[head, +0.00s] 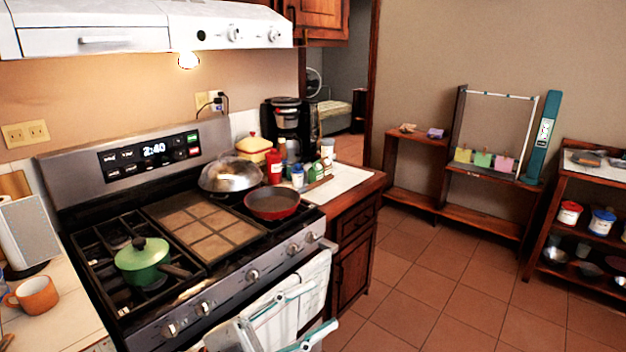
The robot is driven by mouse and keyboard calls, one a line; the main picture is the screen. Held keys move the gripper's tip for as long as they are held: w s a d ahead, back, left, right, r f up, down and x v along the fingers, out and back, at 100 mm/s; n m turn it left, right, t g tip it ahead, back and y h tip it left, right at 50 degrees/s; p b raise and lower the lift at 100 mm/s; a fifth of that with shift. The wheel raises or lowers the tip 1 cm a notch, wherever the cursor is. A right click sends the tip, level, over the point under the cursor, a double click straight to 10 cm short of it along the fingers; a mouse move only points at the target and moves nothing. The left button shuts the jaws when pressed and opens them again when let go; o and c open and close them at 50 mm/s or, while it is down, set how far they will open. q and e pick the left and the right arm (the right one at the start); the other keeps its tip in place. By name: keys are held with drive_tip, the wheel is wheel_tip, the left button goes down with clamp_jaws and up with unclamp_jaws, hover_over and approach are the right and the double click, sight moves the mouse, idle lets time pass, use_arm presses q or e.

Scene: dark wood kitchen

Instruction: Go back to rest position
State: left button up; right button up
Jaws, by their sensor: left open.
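My left gripper (322,305) is at the bottom centre of the head view, in front of the stove. Its two white-and-teal fingers are spread apart, with nothing visible between them. It overlaps a white towel (314,277) hanging on the stove front; I cannot tell whether they touch. My right gripper is not in view.
The stove (205,306) carries a green lidded pot (141,259), a red pan (272,203) and a domed metal lid (231,174). An orange mug (37,295) stands on the left counter. Wooden shelves (478,210) stand at the back right. The tiled floor (440,295) is clear.

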use_arm(q)
drive_tip(key=w+a+f+n+t+y, duration=0.2)
drive_tip(key=a+f+n+t+y, duration=0.4)
drive_tip(key=f, duration=0.3)
drive_tip(key=w+a+f+n+t+y, duration=0.1)
drive_tip(key=a+f+n+t+y, duration=0.4)
drive_tip(key=f+n, duration=0.35)
drive_tip(key=s+a+f+n+g+y, duration=0.2)
drive_tip(key=s+f, duration=0.5)
drive_tip(key=f, duration=0.4)
drive_tip(key=s+a+f+n+g+y, duration=0.3)
drive_tip(key=s+a+f+g+y, duration=0.2)
drive_tip(key=s+a+f, duration=0.3)
wheel_tip(320, 180, down, 4)
drive_tip(key=shift+s+r+y, duration=0.25)
drive_tip(key=shift+y, duration=0.35)
drive_tip(key=shift+a+n, duration=0.1)
drive_tip(key=shift+n, duration=0.15)
drive_tip(key=c, duration=0.4)
drive_tip(key=shift+a, duration=0.1)
